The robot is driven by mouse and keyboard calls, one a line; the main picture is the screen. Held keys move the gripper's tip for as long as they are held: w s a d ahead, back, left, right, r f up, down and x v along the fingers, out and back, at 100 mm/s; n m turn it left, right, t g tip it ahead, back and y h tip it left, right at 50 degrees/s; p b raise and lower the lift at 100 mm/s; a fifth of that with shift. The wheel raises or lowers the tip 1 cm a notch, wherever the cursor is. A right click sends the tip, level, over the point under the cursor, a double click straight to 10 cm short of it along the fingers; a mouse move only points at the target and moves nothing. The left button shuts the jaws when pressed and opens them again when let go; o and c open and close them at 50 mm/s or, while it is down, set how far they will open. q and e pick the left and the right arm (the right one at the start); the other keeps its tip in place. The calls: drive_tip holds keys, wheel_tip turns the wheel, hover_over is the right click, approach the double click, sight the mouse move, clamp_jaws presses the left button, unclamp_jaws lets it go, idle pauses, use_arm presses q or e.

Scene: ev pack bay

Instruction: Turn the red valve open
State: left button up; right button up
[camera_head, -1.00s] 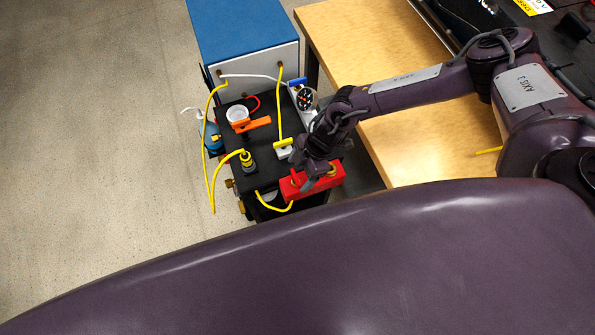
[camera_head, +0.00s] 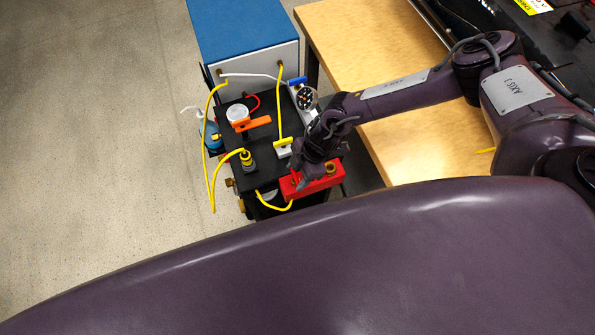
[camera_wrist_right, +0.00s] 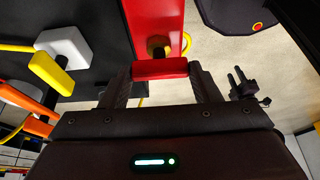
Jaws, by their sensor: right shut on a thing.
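The red valve is a red block (camera_head: 322,186) on the near right corner of a black-topped unit, with brass fittings. In the right wrist view, its red body (camera_wrist_right: 152,22) runs up from the middle, and a red bar handle (camera_wrist_right: 160,69) lies between my fingertips. My right gripper (camera_head: 304,180) reaches down over the valve in the head view and hides the handle there. In the wrist view, the right gripper (camera_wrist_right: 163,78) is shut on the red handle, one finger at each end. My left gripper is not in view.
Yellow hoses (camera_head: 209,150) loop around the unit. A blue-topped cabinet (camera_head: 238,25) stands behind; a wooden table (camera_head: 375,40) is at right.

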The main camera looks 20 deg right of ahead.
drive_tip(key=shift+n, duration=0.3)
drive_tip(key=n+b, duration=0.1)
drive_tip(key=n+g+b, duration=0.1)
drive_tip(key=shift+w+a+f+n, duration=0.1)
drive_tip(key=shift+w+f+n, duration=0.1)
drive_tip(key=shift+n, duration=0.2)
drive_tip(key=n+g+b, duration=0.1)
drive_tip(key=n+b, duration=0.1)
drive_tip(key=shift+n+h+b, duration=0.3)
drive_tip(key=shift+n, duration=0.1)
drive_tip(key=n+g+h+b, duration=0.1)
drive_tip(key=n+b, duration=0.2)
drive_tip(key=n+h+b, duration=0.1)
drive_tip(key=n+b, duration=0.3)
drive_tip(key=shift+w+a+g, duration=0.15)
drive_tip(key=shift+w+g, duration=0.05)
drive_tip(key=shift+g, duration=0.2)
drive_tip(key=shift+r+n+h+b, duration=0.1)
drive_tip(key=shift+n+h+b, duration=0.4)
drive_tip(key=shift+n+b, duration=0.6)
drive_tip(key=shift+a+r+n+h, duration=0.15)
drive_tip(key=shift+n+h, duration=0.25)
drive_tip(key=shift+n, duration=0.8)
drive_tip(key=o, duration=1)
